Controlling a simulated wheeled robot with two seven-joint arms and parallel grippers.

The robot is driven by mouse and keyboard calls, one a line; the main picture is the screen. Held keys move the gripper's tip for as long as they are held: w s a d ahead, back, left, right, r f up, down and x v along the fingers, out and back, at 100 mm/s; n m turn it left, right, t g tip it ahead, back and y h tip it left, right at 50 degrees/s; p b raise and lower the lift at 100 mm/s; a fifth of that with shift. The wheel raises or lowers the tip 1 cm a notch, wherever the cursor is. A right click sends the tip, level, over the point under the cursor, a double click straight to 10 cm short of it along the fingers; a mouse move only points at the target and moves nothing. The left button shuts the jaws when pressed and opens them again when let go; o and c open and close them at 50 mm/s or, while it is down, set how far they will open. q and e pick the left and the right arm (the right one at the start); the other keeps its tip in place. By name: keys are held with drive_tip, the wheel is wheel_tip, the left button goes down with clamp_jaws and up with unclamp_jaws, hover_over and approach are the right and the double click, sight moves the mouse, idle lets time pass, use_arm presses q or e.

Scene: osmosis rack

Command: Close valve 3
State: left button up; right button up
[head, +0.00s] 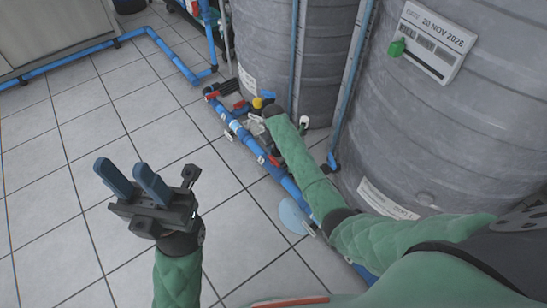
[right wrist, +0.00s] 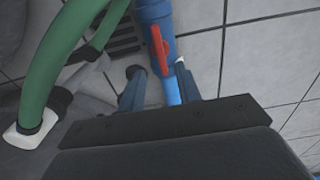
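A blue pipe with red-handled valves runs along the floor in the head view. No valve number is legible, so I cannot tell which is valve 3. In the right wrist view a red valve handle (right wrist: 160,48) lies along a blue pipe (right wrist: 154,10), just beyond my right gripper (right wrist: 160,75). Its two fingers are apart, one on each side of the pipe; I cannot tell whether they touch it. In the head view my right forearm reaches down to the pipe and hides that gripper. My left gripper (head: 122,168) is open and empty, raised above the tiles.
Two large grey tanks (head: 450,130) stand behind the pipe. A yellow knob (head: 257,103) and a red handle (head: 210,95) sit near the pipe's far end. Green hoses (right wrist: 60,60) pass left of my right gripper. The tiled floor (head: 60,230) at left is clear.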

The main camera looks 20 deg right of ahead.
sight(274, 158)
wheel_tip(274, 158, down, 5)
drive_tip(key=shift+f+b, duration=0.15)
drive_tip(key=shift+b, duration=0.75)
drive_tip(key=shift+f, duration=0.85)
clamp_jaws()
